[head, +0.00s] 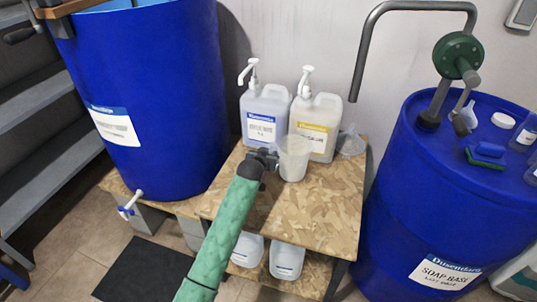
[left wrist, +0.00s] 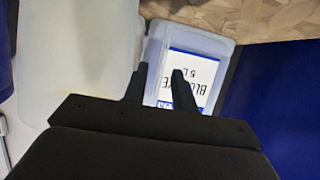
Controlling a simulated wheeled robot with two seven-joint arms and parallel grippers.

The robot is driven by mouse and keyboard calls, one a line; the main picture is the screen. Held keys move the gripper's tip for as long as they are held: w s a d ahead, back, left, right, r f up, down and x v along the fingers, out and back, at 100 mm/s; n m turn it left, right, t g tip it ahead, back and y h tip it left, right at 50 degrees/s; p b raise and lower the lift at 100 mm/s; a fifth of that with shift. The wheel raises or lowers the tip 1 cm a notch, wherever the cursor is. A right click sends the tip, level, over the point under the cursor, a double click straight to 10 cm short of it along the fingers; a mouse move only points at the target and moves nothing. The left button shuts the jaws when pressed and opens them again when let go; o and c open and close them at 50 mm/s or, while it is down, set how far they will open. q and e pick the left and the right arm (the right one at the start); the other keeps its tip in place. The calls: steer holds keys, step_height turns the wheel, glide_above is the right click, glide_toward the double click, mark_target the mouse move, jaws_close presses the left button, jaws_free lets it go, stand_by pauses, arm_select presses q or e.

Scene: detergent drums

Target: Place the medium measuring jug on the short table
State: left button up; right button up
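A translucent measuring jug (head: 293,160), which I take to be the medium one, appears to stand upright on the short table (head: 320,215), in front of two pump jugs. My left gripper (head: 266,157) is at the jug's left side in the head view. In the left wrist view a large pale translucent body, likely the jug (left wrist: 80,60), fills the left. There the two fingers (left wrist: 158,75) are apart, with no clear object between them; one finger is close to that body's edge. Whether they touch it I cannot tell. My right gripper is not in view.
A pump jug with a blue label (head: 262,115) and one with a yellow label (head: 315,125) stand at the table's back, beside a small funnel (head: 351,143). Blue drums (head: 150,90) and (head: 440,200) flank the table. The table's front right is clear.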

arm_select(q)
steer(key=shift+r, duration=0.15)
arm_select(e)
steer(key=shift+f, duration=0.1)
